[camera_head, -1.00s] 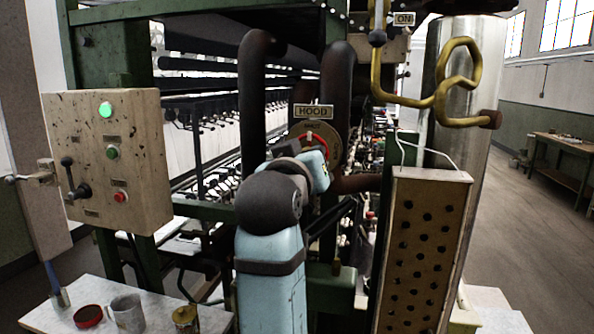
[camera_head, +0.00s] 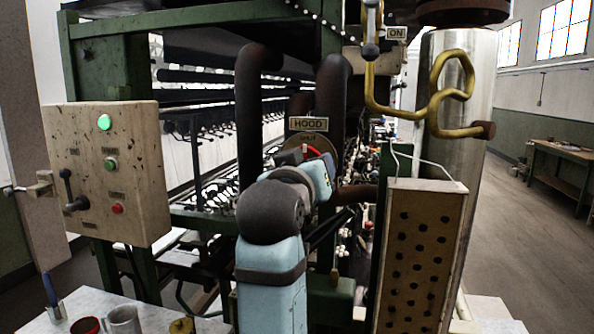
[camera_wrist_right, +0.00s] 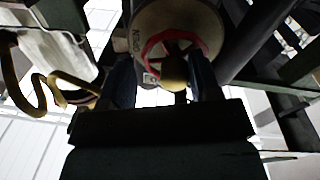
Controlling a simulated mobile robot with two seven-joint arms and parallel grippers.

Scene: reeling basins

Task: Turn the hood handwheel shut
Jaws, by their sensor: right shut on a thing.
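The hood handwheel (camera_head: 304,149) has a red rim and sits on a round plate under the HOOD sign (camera_head: 308,123). In the head view my blue right arm covers most of it and hides the fingertips. In the right wrist view the red handwheel (camera_wrist_right: 150,47) shows in front of the pale plate, with a rounded yellowish knob or hub (camera_wrist_right: 174,74) nearer the camera. The dark fingers of my right gripper (camera_wrist_right: 165,72) stand on either side and are shut on the handwheel; the exact contact is not clear. My left gripper is not in view.
Dark pipes (camera_head: 259,110) stand close around the wheel. A control box (camera_head: 105,175) with a green lamp is at left. A perforated panel (camera_head: 422,255) and a bent yellow pipe (camera_head: 436,95) are at right. Cups stand on a pale tabletop (camera_head: 165,312) at lower left.

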